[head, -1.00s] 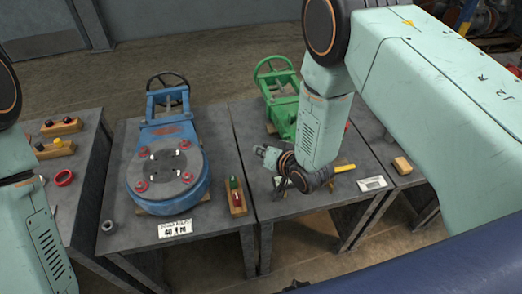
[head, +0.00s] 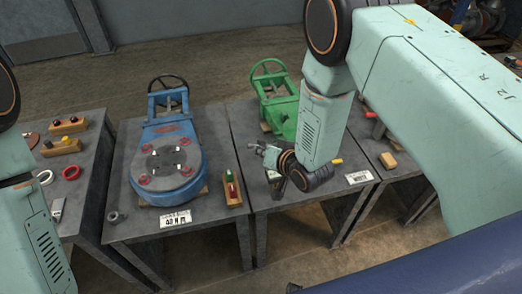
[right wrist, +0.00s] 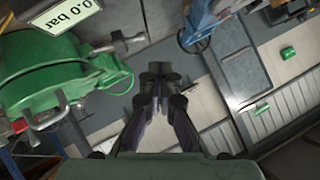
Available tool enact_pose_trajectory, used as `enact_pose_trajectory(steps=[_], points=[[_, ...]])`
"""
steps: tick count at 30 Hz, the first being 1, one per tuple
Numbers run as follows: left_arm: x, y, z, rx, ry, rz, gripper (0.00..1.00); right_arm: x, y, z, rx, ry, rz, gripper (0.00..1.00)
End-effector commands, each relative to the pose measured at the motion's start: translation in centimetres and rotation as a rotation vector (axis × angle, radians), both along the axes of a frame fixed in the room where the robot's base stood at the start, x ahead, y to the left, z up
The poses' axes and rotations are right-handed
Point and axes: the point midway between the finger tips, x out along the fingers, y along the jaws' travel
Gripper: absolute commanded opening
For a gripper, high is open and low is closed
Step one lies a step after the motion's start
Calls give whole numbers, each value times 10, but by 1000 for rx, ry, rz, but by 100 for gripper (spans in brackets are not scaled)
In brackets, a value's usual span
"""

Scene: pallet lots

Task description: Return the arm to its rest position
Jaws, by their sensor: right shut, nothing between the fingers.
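My right arm comes in from the right in the head view. My right gripper (head: 262,152) hangs in front of the green valve (head: 280,105), over the table. In the right wrist view the fingers of this gripper (right wrist: 158,78) are closed together with nothing between them. The green valve (right wrist: 60,75) is at the left of that view, with a gauge display reading 0.0 bar (right wrist: 62,15). My left arm shows at the left edge of the head view, but its gripper is out of the picture.
A blue valve (head: 168,165) stands on the middle table (head: 215,215). Beside it are a block with red and green pegs (head: 232,188) and a white card (head: 176,218). A yellow-ended item (head: 336,161) is partly hidden behind my right arm.

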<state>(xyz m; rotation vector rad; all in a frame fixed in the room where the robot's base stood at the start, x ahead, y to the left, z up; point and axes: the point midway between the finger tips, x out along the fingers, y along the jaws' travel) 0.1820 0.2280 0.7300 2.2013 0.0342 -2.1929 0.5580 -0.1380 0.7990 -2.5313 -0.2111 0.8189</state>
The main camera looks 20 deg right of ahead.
Motion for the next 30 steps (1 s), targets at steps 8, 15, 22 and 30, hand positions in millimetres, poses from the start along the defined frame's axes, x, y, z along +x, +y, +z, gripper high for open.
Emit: enact_pose_trajectory(steps=[8, 15, 22, 30], points=[[1, 0, 0, 0, -1, -1, 60, 2, 0, 0, 0, 0, 0, 0], [0, 0, 0, 0, -1, 0, 60, 3, 0, 0, -4, -1, 3, 0], [0, 0, -1, 0, -1, 0, 60, -46, -19, -35, -208, 128, 71, 0], [1, 0, -14, 0, -1, 0, 60, -202, -63, -94, -416, 517, 161, 0]])
